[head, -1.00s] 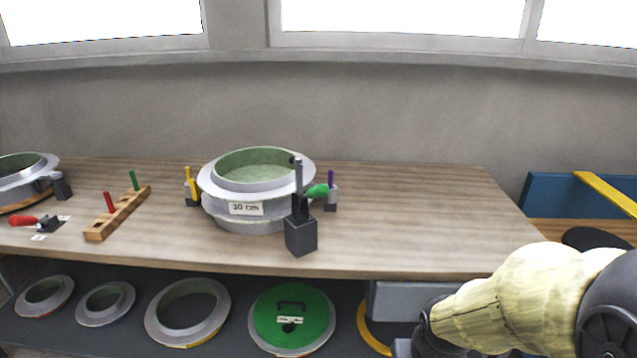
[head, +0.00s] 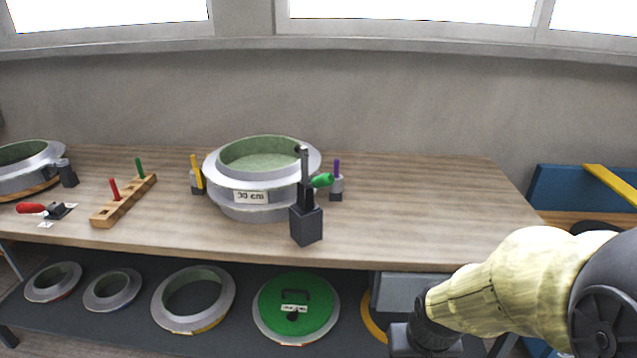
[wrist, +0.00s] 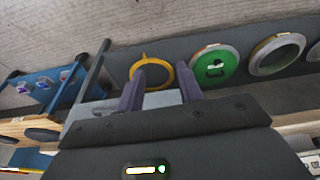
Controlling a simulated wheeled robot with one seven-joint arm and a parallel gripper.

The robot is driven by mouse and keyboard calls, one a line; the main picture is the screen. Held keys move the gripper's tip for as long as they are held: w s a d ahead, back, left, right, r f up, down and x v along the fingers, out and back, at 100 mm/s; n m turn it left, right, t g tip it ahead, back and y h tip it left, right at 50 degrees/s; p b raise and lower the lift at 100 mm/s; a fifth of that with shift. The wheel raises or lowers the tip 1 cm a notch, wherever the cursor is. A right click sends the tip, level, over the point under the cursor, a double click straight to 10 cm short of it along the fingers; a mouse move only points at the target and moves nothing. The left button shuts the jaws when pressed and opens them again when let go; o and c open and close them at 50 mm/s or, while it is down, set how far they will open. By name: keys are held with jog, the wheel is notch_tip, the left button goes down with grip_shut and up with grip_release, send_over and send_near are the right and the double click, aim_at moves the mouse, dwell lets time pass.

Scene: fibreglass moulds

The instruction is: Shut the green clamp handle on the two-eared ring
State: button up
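A dark bar of the clamp stands upright beside the mould rim, and the green grip points out to the right. A grey ring (head: 213,172) lies around the mould's top; I cannot make out its ears. My gripper (wrist: 162,82) is open and empty in the wrist view, its two fingers apart, facing the lower shelf. In the head view only its dark body shows low at right, away from the clamp.
Yellow (head: 196,175) and purple (head: 337,178) upright handles flank the mould. A wooden rack with pegs (head: 125,202) and a red-handled clamp (head: 32,208) are at left. Below are grey rings and a green lid (head: 270,325). The bench top (head: 430,210) right of the clamp is clear.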

jog(key=shift+o, duration=1.1)
jog(key=w+a+r+t+y+b, duration=0.1)
jog(key=w+a+r+t+b, duration=0.25)
jog(key=w+r+t, duration=0.55)
jog(key=w+a+r+t+y, duration=0.1)
jog(key=a+r+t+y, duration=0.4)
jog(key=r, duration=0.7)
jog(key=shift+w+a+n+y+b, duration=0.3)
jog(key=shift+a+n+y+b, duration=0.15)
jog(key=shift+a, duration=0.6)
jog(key=p+x, duration=0.7)
jog(key=p, duration=0.4)
jog(key=shift+w+a+r+p, duration=0.15)
jog(key=shift+w+a+p, duration=0.05)
jog(key=shift+w+p, duration=0.15)
